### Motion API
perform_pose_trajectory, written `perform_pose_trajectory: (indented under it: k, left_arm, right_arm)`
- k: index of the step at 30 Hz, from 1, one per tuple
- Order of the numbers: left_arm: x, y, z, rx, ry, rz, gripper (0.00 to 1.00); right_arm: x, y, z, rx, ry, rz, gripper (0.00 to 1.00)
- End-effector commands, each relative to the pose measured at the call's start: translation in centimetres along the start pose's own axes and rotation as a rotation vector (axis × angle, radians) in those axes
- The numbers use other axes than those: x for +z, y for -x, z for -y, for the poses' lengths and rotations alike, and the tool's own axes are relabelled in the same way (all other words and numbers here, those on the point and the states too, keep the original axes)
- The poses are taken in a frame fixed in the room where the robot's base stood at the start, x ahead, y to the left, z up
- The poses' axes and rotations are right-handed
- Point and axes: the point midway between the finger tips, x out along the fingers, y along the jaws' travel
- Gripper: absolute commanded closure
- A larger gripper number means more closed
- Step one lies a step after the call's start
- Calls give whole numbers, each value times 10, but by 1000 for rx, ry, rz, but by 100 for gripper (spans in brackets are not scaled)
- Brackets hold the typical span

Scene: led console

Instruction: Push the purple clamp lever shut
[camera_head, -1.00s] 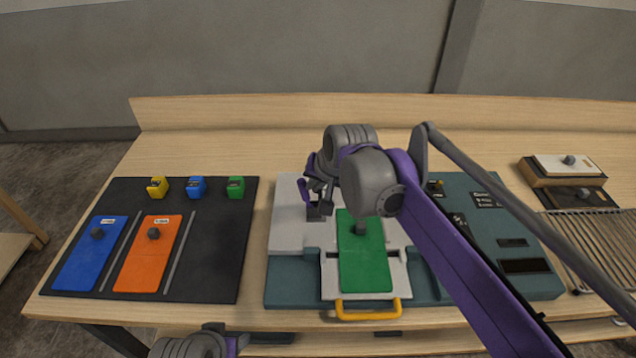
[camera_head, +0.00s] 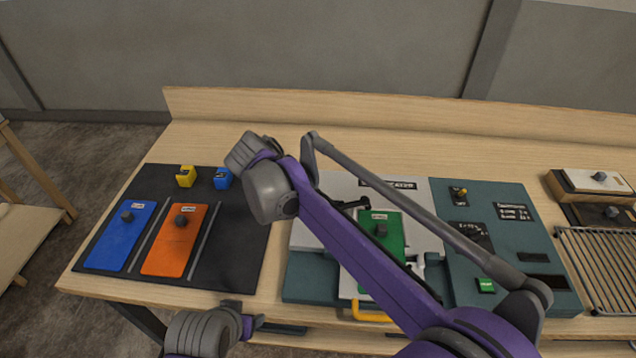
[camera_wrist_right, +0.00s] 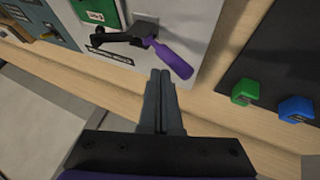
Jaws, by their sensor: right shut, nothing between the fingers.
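In the right wrist view, the purple clamp lever handle (camera_wrist_right: 172,60) sits on a black arm (camera_wrist_right: 125,41) fixed to the pale plate (camera_wrist_right: 195,30). Whether the lever lies fully flat is hard to tell. My right gripper (camera_wrist_right: 160,74) is shut and empty, its tips just in front of the handle in the picture, with a gap. In the head view, part of the black clamp (camera_head: 352,204) shows beside the green card (camera_head: 392,236); my right arm hides the purple handle and the right gripper's fingers. My left gripper (camera_head: 252,322) is at the bottom edge; its jaws are unclear.
A dark mat (camera_head: 236,262) at the left holds blue (camera_head: 118,240) and orange (camera_head: 172,245) cards. Yellow (camera_head: 186,176) and blue (camera_head: 222,178) blocks stand at its back, and a green block (camera_wrist_right: 245,92) shows in the wrist view. A teal console (camera_head: 545,262) and a wire rack (camera_head: 605,265) are at the right.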

Motion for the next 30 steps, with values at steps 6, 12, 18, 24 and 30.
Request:
perform_pose_trajectory:
  k: [6,12,18,24,30]
  left_arm:
    - [4,-4,0,0,0,3,36]
    - [7,-6,0,0,0,6,36]
    - [8,-7,0,0,0,7,36]
    - [9,-8,0,0,0,8,36]
    - [9,-8,0,0,0,8,36]
  right_arm:
    - [6,-6,21,165,94,-20,100]
    - [11,-12,32,284,158,-33,100]
    - [14,-16,38,289,161,-33,100]
    - [15,-18,42,288,161,-33,100]
    - [16,-18,42,287,161,-33,100]
